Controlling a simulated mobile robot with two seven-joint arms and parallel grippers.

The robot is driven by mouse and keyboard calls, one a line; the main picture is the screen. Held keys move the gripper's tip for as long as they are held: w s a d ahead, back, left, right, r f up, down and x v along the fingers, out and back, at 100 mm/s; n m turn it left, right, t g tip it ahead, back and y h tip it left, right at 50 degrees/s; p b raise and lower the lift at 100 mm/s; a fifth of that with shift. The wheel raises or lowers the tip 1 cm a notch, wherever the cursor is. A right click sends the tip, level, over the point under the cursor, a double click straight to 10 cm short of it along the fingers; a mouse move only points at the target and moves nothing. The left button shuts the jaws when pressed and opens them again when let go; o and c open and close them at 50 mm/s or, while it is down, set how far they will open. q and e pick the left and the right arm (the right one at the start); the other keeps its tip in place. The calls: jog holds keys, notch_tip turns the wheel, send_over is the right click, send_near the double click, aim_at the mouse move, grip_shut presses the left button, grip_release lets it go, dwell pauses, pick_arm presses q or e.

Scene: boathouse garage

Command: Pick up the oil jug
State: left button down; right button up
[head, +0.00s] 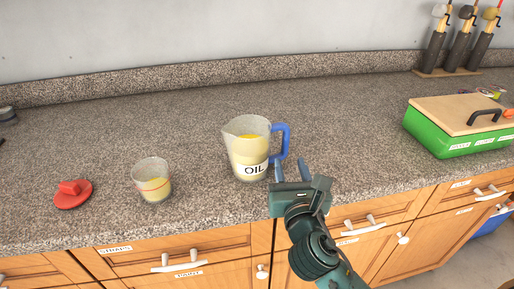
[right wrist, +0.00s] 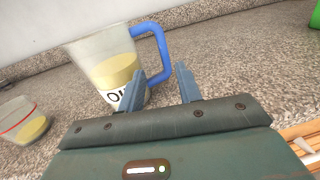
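The oil jug (head: 249,150) stands upright on the counter. It is clear, marked OIL, holds yellow liquid and has a blue handle (head: 281,141) on its right side. It also shows in the right wrist view (right wrist: 112,72), with the handle (right wrist: 160,52) just beyond my fingers. My right gripper (head: 291,170) is open and empty, low in front of the handle; in the wrist view its fingers (right wrist: 162,86) are spread apart. The left finger overlaps the jug's lower right edge there, and I cannot tell whether they touch. My left gripper is not in view.
A clear cup (head: 152,181) with yellow liquid and a red line stands left of the jug. A red lid (head: 72,194) lies further left. A green box (head: 447,136) with a wooden top is at right. The counter (head: 340,120) is clear behind the jug.

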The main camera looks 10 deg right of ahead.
aim_at(286, 143)
jog(key=w, duration=0.3)
jog(key=w+d, duration=0.1)
jog(key=w, duration=0.5)
jog(key=shift+w+d+f, duration=0.15)
jog(key=shift+w, duration=0.2)
grip_shut()
